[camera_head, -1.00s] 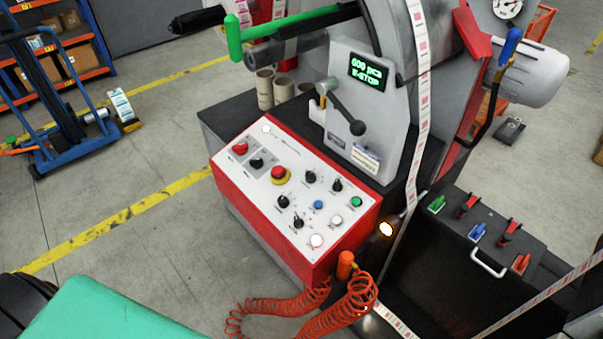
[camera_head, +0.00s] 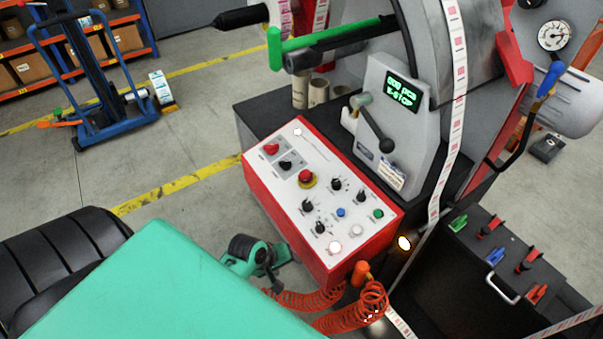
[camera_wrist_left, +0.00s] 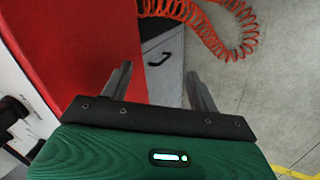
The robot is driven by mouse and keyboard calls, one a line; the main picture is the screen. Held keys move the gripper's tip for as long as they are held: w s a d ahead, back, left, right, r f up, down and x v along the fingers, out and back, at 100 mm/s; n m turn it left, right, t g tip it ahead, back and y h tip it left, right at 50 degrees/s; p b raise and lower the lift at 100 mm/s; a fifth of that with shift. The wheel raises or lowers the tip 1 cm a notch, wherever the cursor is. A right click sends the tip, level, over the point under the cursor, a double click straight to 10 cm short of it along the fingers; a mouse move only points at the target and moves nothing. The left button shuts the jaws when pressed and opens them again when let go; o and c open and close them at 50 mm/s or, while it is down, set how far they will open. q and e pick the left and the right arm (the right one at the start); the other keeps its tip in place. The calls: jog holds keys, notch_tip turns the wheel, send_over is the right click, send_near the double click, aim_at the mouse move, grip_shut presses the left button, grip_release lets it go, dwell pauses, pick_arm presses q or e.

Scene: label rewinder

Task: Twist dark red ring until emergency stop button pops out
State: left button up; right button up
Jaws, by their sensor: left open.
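The emergency stop button (camera_head: 306,176) is a red mushroom head on a yellow base, near the middle of the white sloped control panel (camera_head: 350,245). Its dark red ring is too small to tell apart. A display (camera_head: 403,92) above reads E-STOP in green. My left gripper (camera_head: 270,270) is low beside the red front side of the panel box, below and left of the button and apart from it. In the left wrist view its two fingers (camera_wrist_left: 160,88) are spread, with nothing between them. The button is not in that view. My right gripper is not in view.
A coiled orange air hose (camera_head: 355,308) hangs by the box's lower corner, close to my left gripper. The rewinder's lever (camera_head: 375,128) stands behind the panel.

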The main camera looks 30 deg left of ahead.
pick_arm(q)
notch_tip(320, 180, up, 13)
jog(key=n+t+p, duration=0.1)
jog(key=n, duration=0.2)
jog(key=n+t+h, duration=0.3)
jog(key=n+t, duration=0.4)
jog(key=n, duration=1.1)
send_near(301, 176)
jog(key=shift+y, duration=0.3)
jog(key=p+x, duration=0.1)
jog(key=x, duration=0.4)
jog(key=p+x, duration=0.1)
jog(key=x, duration=0.4)
jog(key=shift+d+r, duration=0.15)
jog(key=shift+d, duration=0.1)
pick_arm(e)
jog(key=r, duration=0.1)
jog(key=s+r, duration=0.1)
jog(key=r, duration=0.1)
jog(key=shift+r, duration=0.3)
pick_arm(q)
jog(key=c, duration=1)
